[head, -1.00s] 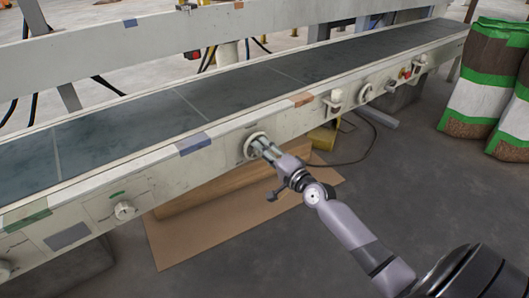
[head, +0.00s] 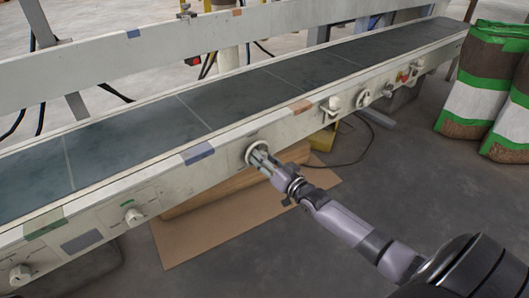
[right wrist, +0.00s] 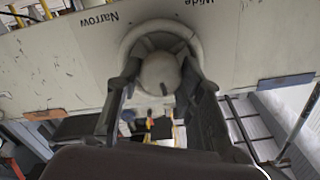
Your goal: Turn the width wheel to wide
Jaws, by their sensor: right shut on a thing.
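The width wheel (head: 251,150) is a pale round knob on the near side rail of the conveyor, left of the orange mark. My right gripper (head: 259,156) reaches it from the front, with its fingers closed around it. In the right wrist view, the wheel (right wrist: 160,70) sits between the two fingertips (right wrist: 160,86), one finger at each side. The words "Narrow" and "Wide" show on the panel beside it, tilted and upside down. Any pointer on the wheel cannot be made out. My left gripper is not in view.
The dark conveyor belt (head: 235,98) runs behind the rail. Other knobs (head: 134,215) and a small handwheel (head: 363,98) are on the same rail. A brown cardboard sheet (head: 190,245) lies on the floor below. Filled bags (head: 475,97) stand at the right.

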